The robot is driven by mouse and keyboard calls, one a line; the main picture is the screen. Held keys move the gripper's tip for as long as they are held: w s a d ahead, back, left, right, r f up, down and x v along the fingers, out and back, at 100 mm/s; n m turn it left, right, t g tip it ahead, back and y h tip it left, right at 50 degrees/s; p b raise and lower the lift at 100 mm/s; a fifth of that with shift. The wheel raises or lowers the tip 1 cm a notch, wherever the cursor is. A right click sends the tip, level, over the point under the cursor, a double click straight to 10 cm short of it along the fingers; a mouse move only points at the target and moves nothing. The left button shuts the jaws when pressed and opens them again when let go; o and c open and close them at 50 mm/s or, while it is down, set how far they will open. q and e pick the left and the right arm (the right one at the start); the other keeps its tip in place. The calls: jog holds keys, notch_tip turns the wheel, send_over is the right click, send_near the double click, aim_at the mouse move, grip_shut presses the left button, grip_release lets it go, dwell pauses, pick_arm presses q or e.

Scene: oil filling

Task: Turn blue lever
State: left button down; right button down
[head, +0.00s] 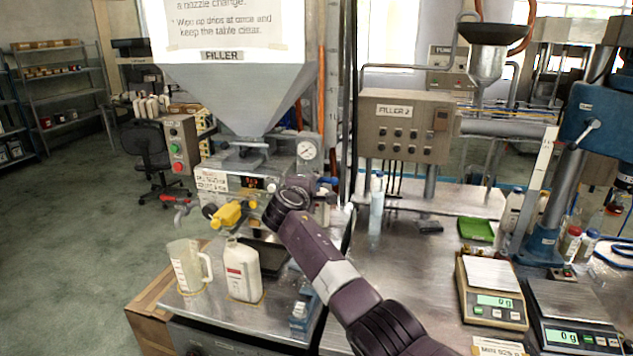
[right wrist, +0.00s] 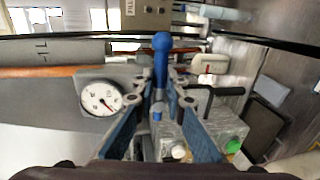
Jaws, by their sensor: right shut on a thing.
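The blue lever (right wrist: 161,62) stands between the fingertips of my right gripper (right wrist: 158,92) in the right wrist view, its rounded end beyond them. The gripper is shut on it. In the head view my right arm reaches from the lower right to the filler machine, and the right gripper (head: 312,190) is beside the pressure gauge (head: 307,151). A small blue end of the lever (head: 329,181) shows just right of the gripper; the rest is hidden by my arm. My left gripper is not in view.
A yellow lever (head: 228,213) and a red lever (head: 173,198) sit left of my gripper. A measuring jug (head: 188,268) and a white bottle (head: 243,270) stand below them. Scales (head: 491,289) stand at right. The steel table's middle (head: 395,265) is mostly clear.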

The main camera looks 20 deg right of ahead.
jog(key=shift+d, duration=0.1)
jog(key=c, duration=2)
grip_release()
jog(key=shift+o, duration=0.2)
jog(key=v, duration=1.2)
